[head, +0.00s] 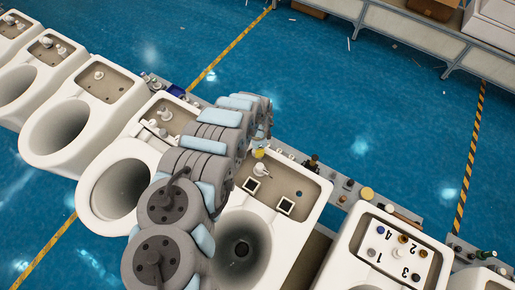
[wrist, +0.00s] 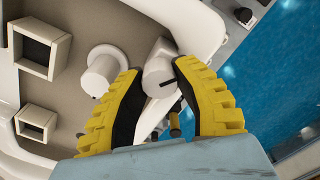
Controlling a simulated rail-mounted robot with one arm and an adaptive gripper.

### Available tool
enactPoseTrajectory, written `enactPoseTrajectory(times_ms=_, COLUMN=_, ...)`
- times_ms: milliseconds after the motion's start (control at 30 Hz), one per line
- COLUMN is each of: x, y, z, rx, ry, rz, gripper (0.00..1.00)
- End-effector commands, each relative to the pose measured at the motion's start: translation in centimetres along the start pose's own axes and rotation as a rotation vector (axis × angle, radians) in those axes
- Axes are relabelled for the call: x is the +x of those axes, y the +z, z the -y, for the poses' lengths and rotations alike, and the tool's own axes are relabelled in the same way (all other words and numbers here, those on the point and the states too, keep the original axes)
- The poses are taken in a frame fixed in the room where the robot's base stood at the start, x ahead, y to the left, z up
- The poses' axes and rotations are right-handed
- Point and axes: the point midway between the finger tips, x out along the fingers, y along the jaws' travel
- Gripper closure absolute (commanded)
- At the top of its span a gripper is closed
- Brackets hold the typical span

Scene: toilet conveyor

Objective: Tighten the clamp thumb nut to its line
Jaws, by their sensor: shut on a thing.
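In the wrist view, my gripper (wrist: 160,74) has its yellow-and-black fingers on both sides of a white rounded knob, the thumb nut (wrist: 157,66), and is shut on it. A short dark mark (wrist: 167,84) shows on the nut's lower edge. A white stepped cylinder (wrist: 101,72) stands just left of the nut. The clamp's other parts are largely hidden behind the fingers. In the head view, a yellow part of my gripper (head: 260,153) shows at the back edge of the toilet tank (head: 312,190); my arm covers much there, and I cannot make out the nut.
Two square dark-topped blocks (head: 285,205) sit on the tank deck, and they also show at the wrist view's left (wrist: 42,46). More white toilets (head: 75,130) line up on both sides. A grey rail with small parts (head: 367,193) runs behind. Blue floor (head: 340,100) beyond is mostly clear.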

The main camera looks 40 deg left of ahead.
Motion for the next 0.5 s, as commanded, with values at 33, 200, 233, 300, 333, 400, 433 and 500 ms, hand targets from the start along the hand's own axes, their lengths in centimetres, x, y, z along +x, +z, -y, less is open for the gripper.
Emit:
enactPoseTrajectory(times_ms=33, x=0.07, y=-0.09, z=0.00, rx=0.043, ry=-0.001, rz=-0.001, gripper=1.00)
enactPoseTrajectory(times_ms=200, x=0.09, y=-0.08, z=-0.03, rx=0.205, ry=-0.001, rz=-0.001, gripper=1.00)
enactPoseTrajectory(times_ms=233, x=0.08, y=-0.08, z=-0.03, rx=0.233, ry=-0.001, rz=-0.001, gripper=1.00)
enactPoseTrajectory(times_ms=300, x=0.09, y=-0.06, z=-0.04, rx=0.299, ry=-0.001, rz=-0.001, gripper=1.00)
enactPoseTrajectory(times_ms=333, x=0.09, y=-0.06, z=-0.04, rx=0.327, ry=-0.001, rz=-0.001, gripper=1.00)
enactPoseTrajectory(times_ms=400, x=0.09, y=-0.06, z=-0.05, rx=0.394, ry=-0.001, rz=-0.001, gripper=1.00)
enactPoseTrajectory(times_ms=433, x=0.10, y=-0.05, z=-0.06, rx=0.422, ry=-0.001, rz=-0.001, gripper=1.00)
enactPoseTrajectory(times_ms=500, x=0.09, y=-0.06, z=-0.06, rx=0.489, ry=-0.001, rz=-0.001, gripper=1.00)
